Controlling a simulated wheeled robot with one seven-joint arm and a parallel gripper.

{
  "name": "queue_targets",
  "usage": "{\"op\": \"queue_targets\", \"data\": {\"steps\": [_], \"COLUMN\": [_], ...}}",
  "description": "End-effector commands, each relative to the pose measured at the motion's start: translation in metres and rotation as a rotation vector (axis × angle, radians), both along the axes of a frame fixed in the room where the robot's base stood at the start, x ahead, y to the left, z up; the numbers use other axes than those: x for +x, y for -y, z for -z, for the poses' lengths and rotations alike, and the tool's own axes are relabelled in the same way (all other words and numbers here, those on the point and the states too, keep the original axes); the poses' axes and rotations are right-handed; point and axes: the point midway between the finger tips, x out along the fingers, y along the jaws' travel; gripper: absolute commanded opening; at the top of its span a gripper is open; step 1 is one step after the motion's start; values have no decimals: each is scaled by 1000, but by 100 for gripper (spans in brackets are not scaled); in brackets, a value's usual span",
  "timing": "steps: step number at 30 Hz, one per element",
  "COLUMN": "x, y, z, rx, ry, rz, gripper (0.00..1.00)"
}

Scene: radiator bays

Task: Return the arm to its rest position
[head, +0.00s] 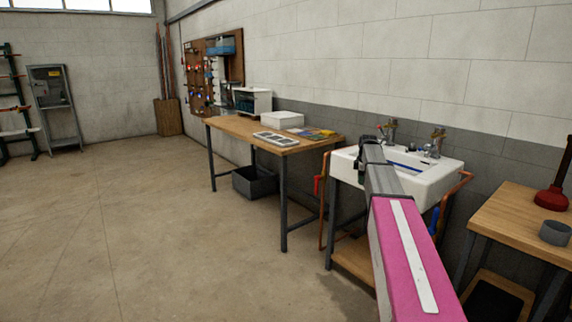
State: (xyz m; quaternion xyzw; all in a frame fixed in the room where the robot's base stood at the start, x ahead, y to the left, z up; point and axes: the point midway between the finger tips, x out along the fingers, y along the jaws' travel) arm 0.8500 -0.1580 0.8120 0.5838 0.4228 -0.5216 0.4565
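My arm (408,240), pink with a white stripe and then grey, reaches forward from the lower right of the head view. Its far end lies in front of the white sink (428,178). My gripper (361,168) is at the dark far end, by the sink's left side. Its fingers are too small and hidden to tell whether they are open or shut, or whether they hold anything. I cannot tell whether it touches the sink.
Brass taps (437,138) rise behind the sink, with copper pipes (327,200) beside it. A wooden workbench (228,128) stands to the left. A side table (515,215) with a red plunger (553,195) and grey cup (555,232) stands right.

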Motion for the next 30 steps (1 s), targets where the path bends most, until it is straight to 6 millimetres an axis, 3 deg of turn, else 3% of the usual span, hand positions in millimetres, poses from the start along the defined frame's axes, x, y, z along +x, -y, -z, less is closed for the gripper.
{"op": "queue_targets", "data": {"steps": [1,9,15,21,25,30], "x": [-33,-150,-247,-331,-362,-374], "y": [-18,-82,-120,-146,-154,-158], "z": [27,132,188,223,234,239], "rx": [8,39,50,53,53,55], "ry": [-12,-50,-74,-87,-89,-89], "rz": [76,529,864,1158,1280,1342], "gripper": [34,34,34,34,34,34]}}
